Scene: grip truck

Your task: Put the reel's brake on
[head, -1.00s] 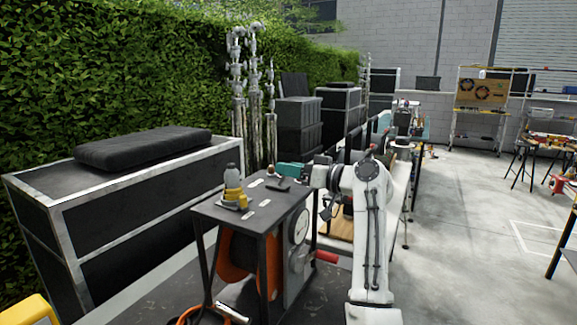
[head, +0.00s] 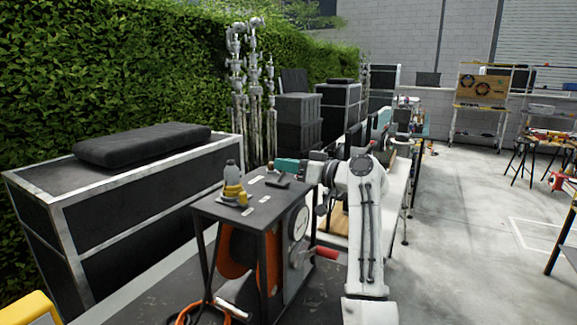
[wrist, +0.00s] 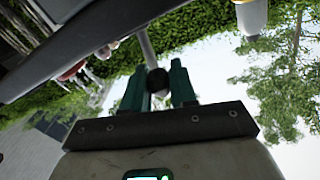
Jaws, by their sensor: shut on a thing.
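The orange reel (head: 231,251) sits inside a dark metal stand with a flat top (head: 236,213). A round pale dial or plate (head: 299,222) and a red handle (head: 326,252) show on its right side. My gripper (head: 287,166) is at the far right edge of the stand's top. In the wrist view its teal fingers (wrist: 157,88) stand on either side of a black ball knob (wrist: 157,81) on a thin metal lever (wrist: 147,47). The gripper is shut on that knob. In the head view the lever and knob are hidden or too small to tell.
A grey-and-yellow bottle-like thing (head: 233,184) and a small black thing (head: 279,181) are on the stand's top. A long black case (head: 140,205) stands left. An orange cable (head: 200,313) lies below.

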